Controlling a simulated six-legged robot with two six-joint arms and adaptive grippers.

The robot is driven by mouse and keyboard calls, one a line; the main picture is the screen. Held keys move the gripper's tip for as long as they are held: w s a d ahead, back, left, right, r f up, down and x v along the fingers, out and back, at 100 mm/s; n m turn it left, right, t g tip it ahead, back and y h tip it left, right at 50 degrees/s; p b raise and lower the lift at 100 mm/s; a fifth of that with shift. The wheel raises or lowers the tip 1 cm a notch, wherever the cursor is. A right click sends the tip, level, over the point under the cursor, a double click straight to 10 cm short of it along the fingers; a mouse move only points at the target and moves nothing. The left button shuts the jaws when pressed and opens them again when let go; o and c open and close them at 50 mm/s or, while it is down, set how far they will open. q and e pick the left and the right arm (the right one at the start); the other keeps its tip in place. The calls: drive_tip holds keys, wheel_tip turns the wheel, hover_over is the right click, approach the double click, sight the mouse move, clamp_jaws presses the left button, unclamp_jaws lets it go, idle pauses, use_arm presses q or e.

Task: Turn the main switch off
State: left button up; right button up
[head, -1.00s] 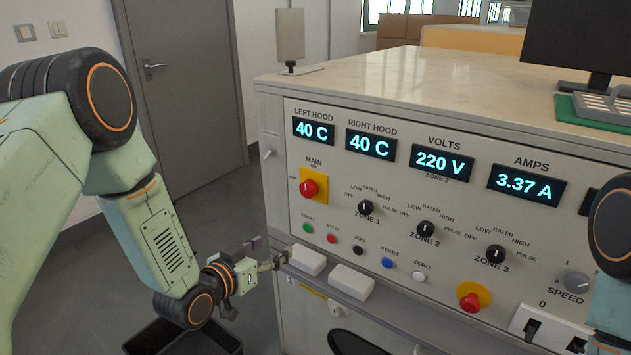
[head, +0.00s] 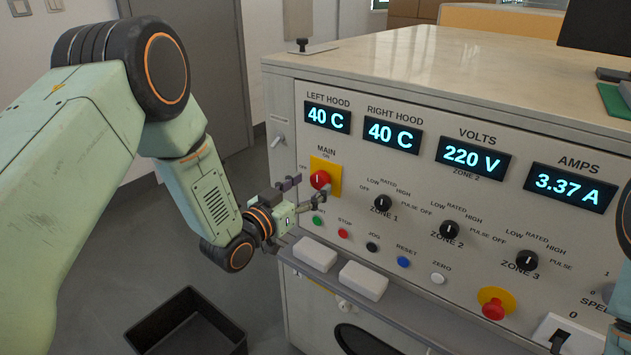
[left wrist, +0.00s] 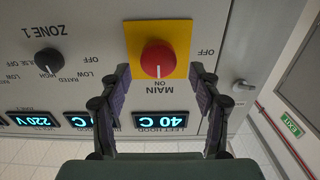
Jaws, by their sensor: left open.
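The main switch (head: 320,180) is a red knob on a yellow plate at the left of the panel. In the left wrist view, which is upside down, the red knob (left wrist: 157,60) has its white mark pointing at the ON label. My left gripper (head: 308,190) is open in front of the panel at the switch. In the left wrist view its two fingers (left wrist: 160,74) stand apart on either side of the knob, with a gap to it. Whether they touch the panel I cannot tell. Part of my right arm shows at the right edge; its gripper is out of view.
The zone 1 knob (head: 383,203) is to the right of the switch. Small push buttons, including a red one (head: 343,233), sit below. Two white blocks (head: 363,280) lie on the ledge. A black bin (head: 187,330) stands on the floor.

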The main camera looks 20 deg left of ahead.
sight(318, 182)
use_arm(q)
drive_tip(key=x, duration=0.3)
drive_tip(key=shift+s+d+f, duration=0.1)
drive_tip(key=shift+d+f, duration=0.1)
drive_tip(key=shift+f, duration=0.05)
drive_tip(key=shift+r, duration=0.1)
drive_tip(key=shift+s+a+r, duration=0.15)
drive_tip(key=shift+a+r, duration=0.05)
drive_tip(key=shift+r, duration=0.1)
drive_tip(key=shift+w+d+f, duration=0.25)
drive_tip(key=shift+w+f, duration=0.05)
drive_tip(key=shift+w, duration=0.15)
drive_tip(key=shift+c, duration=1.7)
drive_tip(key=shift+s+a+r, duration=0.2)
drive_tip(key=shift+s, duration=0.1)
drive_tip(key=c, duration=0.3)
drive_tip(key=shift+d, duration=0.1)
drive_tip(key=c, duration=0.5)
use_arm(e)
drive_tip(key=shift+s+d+f, duration=0.15)
drive_tip(key=shift+f, duration=0.05)
